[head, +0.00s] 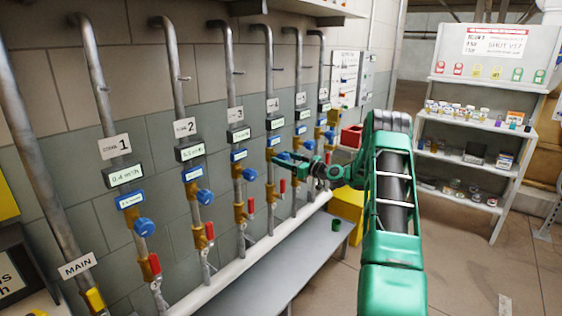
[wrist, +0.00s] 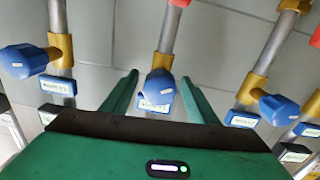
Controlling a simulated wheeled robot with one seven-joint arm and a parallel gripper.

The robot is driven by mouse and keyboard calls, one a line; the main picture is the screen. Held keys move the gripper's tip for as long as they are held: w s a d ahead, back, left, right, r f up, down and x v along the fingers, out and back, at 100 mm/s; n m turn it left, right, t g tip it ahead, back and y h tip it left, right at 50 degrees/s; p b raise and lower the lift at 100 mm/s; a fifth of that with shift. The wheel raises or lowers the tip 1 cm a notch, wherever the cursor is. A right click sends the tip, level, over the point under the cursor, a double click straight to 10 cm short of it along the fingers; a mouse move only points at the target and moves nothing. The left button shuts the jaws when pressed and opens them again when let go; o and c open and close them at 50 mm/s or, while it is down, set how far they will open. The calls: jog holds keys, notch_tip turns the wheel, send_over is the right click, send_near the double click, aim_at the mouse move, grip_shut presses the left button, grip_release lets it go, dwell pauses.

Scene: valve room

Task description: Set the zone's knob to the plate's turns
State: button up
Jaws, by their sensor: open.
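A row of blue knobs sits on vertical pipes along the wall, each under a blue plate with small print that I cannot read. The knobs of zone 1 (head: 144,227), zone 2 (head: 204,197) and zone 3 (head: 250,174) show clearly in the head view. My gripper (head: 285,161) is at the pipe beyond zone 3, which seems to be zone 4. In the wrist view my gripper (wrist: 158,80) is open, its green fingers on either side of a blue knob (wrist: 158,92). Whether they touch it I cannot tell.
Neighbouring knobs stand to the left (wrist: 22,60) and right (wrist: 280,108) in the wrist view. Red valve handles (head: 155,264) hang lower on the pipes. A grey bench (head: 255,285) runs below. A shelf (head: 470,155) with small items and a notice board (head: 497,42) stand right.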

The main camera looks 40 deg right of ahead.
jog(key=shift+w+a, duration=0.1)
jog(key=shift+w, duration=0.3)
jog(key=c, duration=1)
jog(key=shift+c, duration=0.2)
